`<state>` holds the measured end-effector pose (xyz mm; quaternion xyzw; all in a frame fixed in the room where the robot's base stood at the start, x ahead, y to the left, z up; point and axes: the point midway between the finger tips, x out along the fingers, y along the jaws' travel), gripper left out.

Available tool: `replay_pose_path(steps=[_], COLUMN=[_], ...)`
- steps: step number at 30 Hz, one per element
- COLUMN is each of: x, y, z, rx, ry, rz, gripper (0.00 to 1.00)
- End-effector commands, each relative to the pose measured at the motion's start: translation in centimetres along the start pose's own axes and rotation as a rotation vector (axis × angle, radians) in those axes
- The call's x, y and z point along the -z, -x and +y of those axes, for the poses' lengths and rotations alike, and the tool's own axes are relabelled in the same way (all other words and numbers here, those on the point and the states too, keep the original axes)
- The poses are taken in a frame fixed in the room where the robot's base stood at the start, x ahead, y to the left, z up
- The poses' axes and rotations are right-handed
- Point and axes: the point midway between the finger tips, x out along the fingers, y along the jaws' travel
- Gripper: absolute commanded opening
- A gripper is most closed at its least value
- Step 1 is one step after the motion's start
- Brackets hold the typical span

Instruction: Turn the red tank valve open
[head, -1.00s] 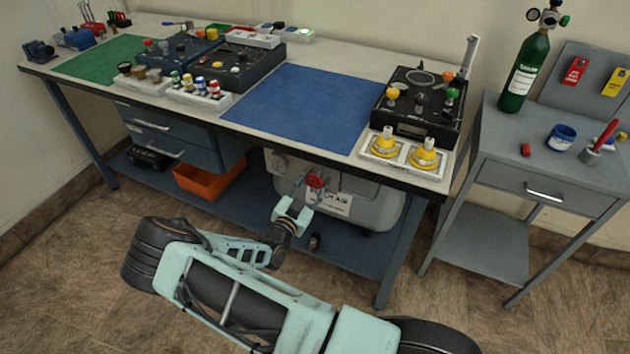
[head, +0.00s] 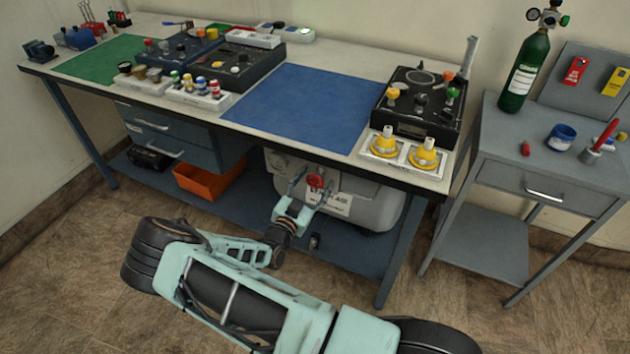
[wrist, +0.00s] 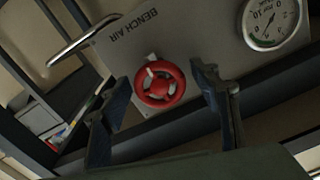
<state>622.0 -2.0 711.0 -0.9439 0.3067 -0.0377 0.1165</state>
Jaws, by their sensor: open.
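The red tank valve (wrist: 159,84) is a round spoked handwheel with a pale pointer, on the front of the grey bench air tank (head: 368,207) under the workbench. It also shows in the head view (head: 315,181). My gripper (wrist: 160,88) is open, with one finger on each side of the red wheel in the wrist view. I see gaps between the fingers and the wheel, and nothing is held. In the head view my gripper (head: 308,190) is right in front of the valve. How far the fingertips are from the wheel in depth I cannot tell.
A pressure gauge (wrist: 270,22) sits on the tank near the valve. The workbench top (head: 330,155) overhangs the tank. An orange bin (head: 208,183) stands on the lower shelf to the left. A grey side table (head: 545,160) with a green cylinder (head: 525,72) is at right.

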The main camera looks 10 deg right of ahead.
Motion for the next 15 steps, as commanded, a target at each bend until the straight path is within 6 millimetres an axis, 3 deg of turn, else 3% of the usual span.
replay_pose_path(steps=[7, 15], x=[0.0, 0.0], y=[1.6, 7.4], z=[-0.1, -0.1], rx=[0.001, 0.003], ry=[-0.001, 0.0], rz=[0.0, -0.002], gripper=[0.56, 0.56])
